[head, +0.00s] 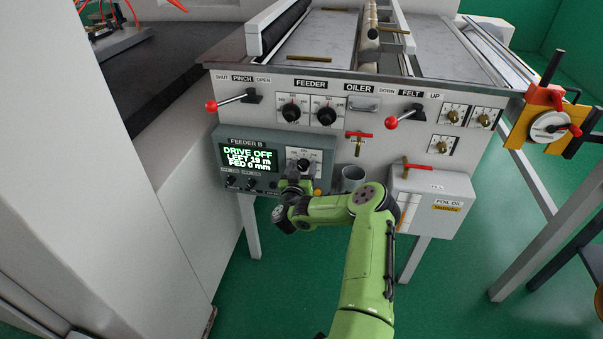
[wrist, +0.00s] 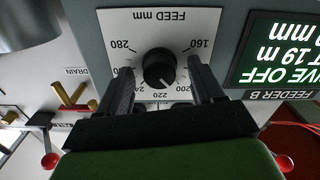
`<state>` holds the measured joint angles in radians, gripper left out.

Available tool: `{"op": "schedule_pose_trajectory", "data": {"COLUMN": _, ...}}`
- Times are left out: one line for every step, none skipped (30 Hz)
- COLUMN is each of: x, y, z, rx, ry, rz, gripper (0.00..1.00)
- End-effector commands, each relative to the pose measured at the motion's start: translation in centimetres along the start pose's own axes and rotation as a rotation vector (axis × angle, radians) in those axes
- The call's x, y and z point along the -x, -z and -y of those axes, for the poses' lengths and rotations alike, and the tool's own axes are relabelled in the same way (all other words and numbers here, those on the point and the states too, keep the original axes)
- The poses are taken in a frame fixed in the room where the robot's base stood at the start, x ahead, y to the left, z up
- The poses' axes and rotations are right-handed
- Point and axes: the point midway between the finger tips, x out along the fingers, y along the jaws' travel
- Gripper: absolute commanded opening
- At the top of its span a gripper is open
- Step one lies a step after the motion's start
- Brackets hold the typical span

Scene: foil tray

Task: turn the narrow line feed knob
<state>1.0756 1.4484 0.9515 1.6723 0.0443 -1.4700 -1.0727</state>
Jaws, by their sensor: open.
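The feed knob (wrist: 158,69) is a round black dial on a white plate marked FEED mm, with numbers from 160 to 280. It is upside down in the wrist view; its exact setting is too small to read. In the head view the knob (head: 304,165) sits on the grey Feeder B box (head: 231,139), right of its screen. My gripper (head: 298,180) is at this box, just below the knob in the head view. In the wrist view its two black fingers stand apart on either side of the knob; I see no clear contact.
The screen (head: 249,159) reads DRIVE OFF, LEFT 19 m, FED 0 mm. Two FEEDER dials (head: 309,111) and red-knobbed levers (head: 391,123) sit above.

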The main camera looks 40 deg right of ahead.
Motion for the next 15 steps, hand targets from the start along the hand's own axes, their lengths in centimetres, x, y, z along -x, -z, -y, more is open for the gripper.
{"op": "schedule_pose_trajectory", "data": {"x": -0.11, "y": 0.04, "z": -0.01, "rx": 0.0, "ry": 0.0, "rz": 0.0, "gripper": 0.67}}
{"op": "schedule_pose_trajectory", "data": {"x": -0.12, "y": 0.06, "z": -0.01, "rx": 0.0, "ry": 0.0, "rz": 0.0, "gripper": 0.67}}
{"op": "schedule_pose_trajectory", "data": {"x": -0.11, "y": 0.09, "z": 0.0, "rx": 0.0, "ry": 0.0, "rz": 0.0, "gripper": 0.67}}
{"op": "schedule_pose_trajectory", "data": {"x": -0.1, "y": 0.1, "z": 0.0, "rx": 0.0, "ry": 0.0, "rz": 0.0, "gripper": 0.67}}
{"op": "schedule_pose_trajectory", "data": {"x": -0.09, "y": 0.11, "z": 0.0, "rx": 0.0, "ry": 0.0, "rz": 0.0, "gripper": 0.67}}
{"op": "schedule_pose_trajectory", "data": {"x": -0.09, "y": 0.11, "z": 0.0, "rx": -0.001, "ry": 0.0, "rz": 0.0, "gripper": 0.67}}
{"op": "schedule_pose_trajectory", "data": {"x": -0.08, "y": 0.11, "z": 0.0, "rx": -0.001, "ry": 0.0, "rz": 0.0, "gripper": 0.64}}
{"op": "schedule_pose_trajectory", "data": {"x": -0.08, "y": 0.11, "z": 0.0, "rx": -0.001, "ry": 0.0, "rz": 0.0, "gripper": 0.59}}
{"op": "schedule_pose_trajectory", "data": {"x": -0.07, "y": 0.1, "z": 0.0, "rx": -0.001, "ry": 0.0, "rz": 0.0, "gripper": 0.53}}
{"op": "schedule_pose_trajectory", "data": {"x": -0.07, "y": 0.1, "z": 0.0, "rx": -0.001, "ry": 0.0, "rz": 0.0, "gripper": 0.48}}
{"op": "schedule_pose_trajectory", "data": {"x": -0.06, "y": 0.1, "z": 0.0, "rx": -0.001, "ry": 0.0, "rz": 0.0, "gripper": 0.44}}
{"op": "schedule_pose_trajectory", "data": {"x": -0.06, "y": 0.1, "z": 0.0, "rx": -0.001, "ry": 0.0, "rz": 0.0, "gripper": 0.38}}
{"op": "schedule_pose_trajectory", "data": {"x": -0.06, "y": 0.1, "z": 0.0, "rx": -0.001, "ry": 0.0, "rz": 0.0, "gripper": 0.33}}
{"op": "schedule_pose_trajectory", "data": {"x": -0.05, "y": 0.09, "z": 0.0, "rx": -0.001, "ry": 0.0, "rz": 0.0, "gripper": 0.28}}
{"op": "schedule_pose_trajectory", "data": {"x": -0.05, "y": 0.09, "z": 0.0, "rx": -0.001, "ry": 0.0, "rz": 0.0, "gripper": 0.22}}
